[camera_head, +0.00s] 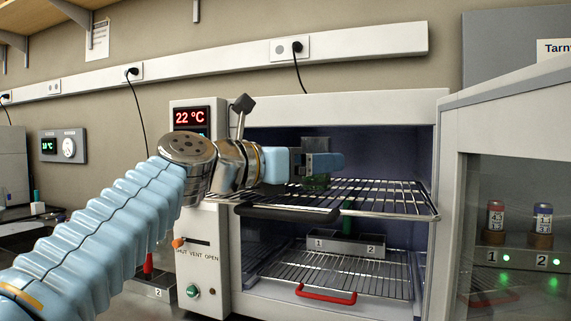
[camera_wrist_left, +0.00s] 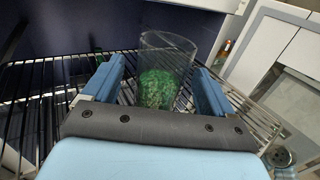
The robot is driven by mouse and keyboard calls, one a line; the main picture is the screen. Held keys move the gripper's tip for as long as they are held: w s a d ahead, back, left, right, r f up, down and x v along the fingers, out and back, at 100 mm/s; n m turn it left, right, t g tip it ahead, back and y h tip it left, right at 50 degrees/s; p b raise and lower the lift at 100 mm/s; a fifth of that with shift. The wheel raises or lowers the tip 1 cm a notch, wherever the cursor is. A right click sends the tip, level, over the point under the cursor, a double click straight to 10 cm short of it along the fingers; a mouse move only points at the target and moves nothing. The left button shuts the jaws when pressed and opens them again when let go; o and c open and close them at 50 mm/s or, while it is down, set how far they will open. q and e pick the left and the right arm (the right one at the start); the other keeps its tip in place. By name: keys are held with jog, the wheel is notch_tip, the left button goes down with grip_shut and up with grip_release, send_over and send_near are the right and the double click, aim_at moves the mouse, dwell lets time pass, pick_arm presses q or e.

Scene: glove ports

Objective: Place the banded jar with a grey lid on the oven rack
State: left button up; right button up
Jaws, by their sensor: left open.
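A clear glass jar (camera_wrist_left: 165,50) with green granules in its lower part stands on the upper oven rack (camera_head: 385,196), between my left gripper's fingers in the left wrist view. In the head view the jar (camera_head: 316,182) is partly hidden behind the gripper. I cannot make out its bands or a grey lid clearly. My left gripper (camera_head: 325,162) is open, reaching into the oven just above the front of the rack, one finger on each side of the jar. The wire rack (camera_wrist_left: 50,85) spreads beneath it. My right gripper is not in view.
A lower rack (camera_head: 340,272) with a red handle and a grey holder (camera_head: 345,245) marked 1 and 2 sit below. The oven's side wall and top frame the opening. The upper rack's right side is clear.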

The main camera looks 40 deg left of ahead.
pick_arm(q)
jog(key=b+v, duration=0.1)
jog(key=v, duration=1)
jog(key=shift+d, duration=0.1)
jog(key=shift+c, duration=0.5)
